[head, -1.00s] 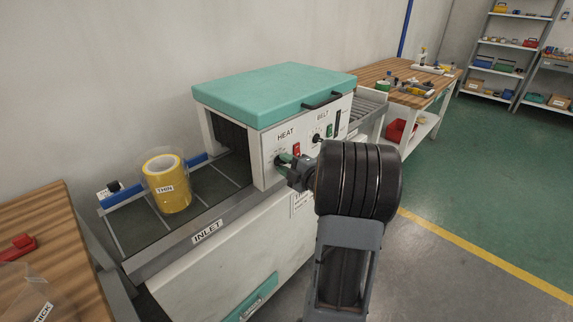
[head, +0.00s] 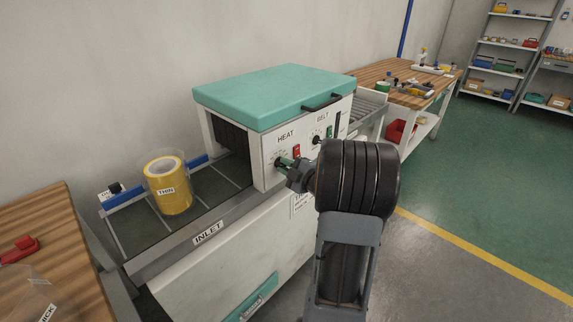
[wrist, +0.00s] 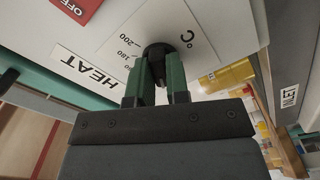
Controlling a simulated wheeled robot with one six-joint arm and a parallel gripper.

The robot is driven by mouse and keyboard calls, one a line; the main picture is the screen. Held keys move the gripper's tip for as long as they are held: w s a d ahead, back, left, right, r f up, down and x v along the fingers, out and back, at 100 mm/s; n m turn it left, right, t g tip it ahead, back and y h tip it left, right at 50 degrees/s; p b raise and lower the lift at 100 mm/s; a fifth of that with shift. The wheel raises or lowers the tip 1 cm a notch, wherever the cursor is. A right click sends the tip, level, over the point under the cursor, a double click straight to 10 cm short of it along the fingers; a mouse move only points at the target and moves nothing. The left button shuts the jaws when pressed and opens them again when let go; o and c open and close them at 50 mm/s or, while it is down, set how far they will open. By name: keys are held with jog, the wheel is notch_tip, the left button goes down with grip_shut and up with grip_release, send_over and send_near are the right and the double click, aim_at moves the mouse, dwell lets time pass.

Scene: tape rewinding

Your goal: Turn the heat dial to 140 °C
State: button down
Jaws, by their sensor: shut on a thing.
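The heat dial (wrist: 158,52) is a small black knob on the white front panel (wrist: 240,35) of the heat machine, under the HEAT label (head: 286,136). My gripper (wrist: 157,75) is shut on the dial, its green fingers on either side of it. In the head view my gripper (head: 283,163) reaches the panel from the right, and my wrist partly covers the panel. In the wrist view the scale marks 180 and 200 and part of a lower number show beside the dial. The pointer is hidden, so I cannot tell the setting.
A red OFF switch (head: 297,151) sits close by the dial, with the BELT dial (head: 317,139) to its right. A yellow tape roll marked THIN (head: 175,188) stands on the inlet conveyor (head: 215,186). A wooden bench (head: 40,215) is at left.

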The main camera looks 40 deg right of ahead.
jog(key=shift+m+p, duration=2.15)
jog(key=shift+m, duration=2.45)
jog(key=c, duration=1.1)
grip_release()
jog(key=s+d, duration=0.2)
jog(key=s, duration=1.1)
jog(key=shift+s+d, duration=0.2)
jog(key=shift+s, duration=0.15)
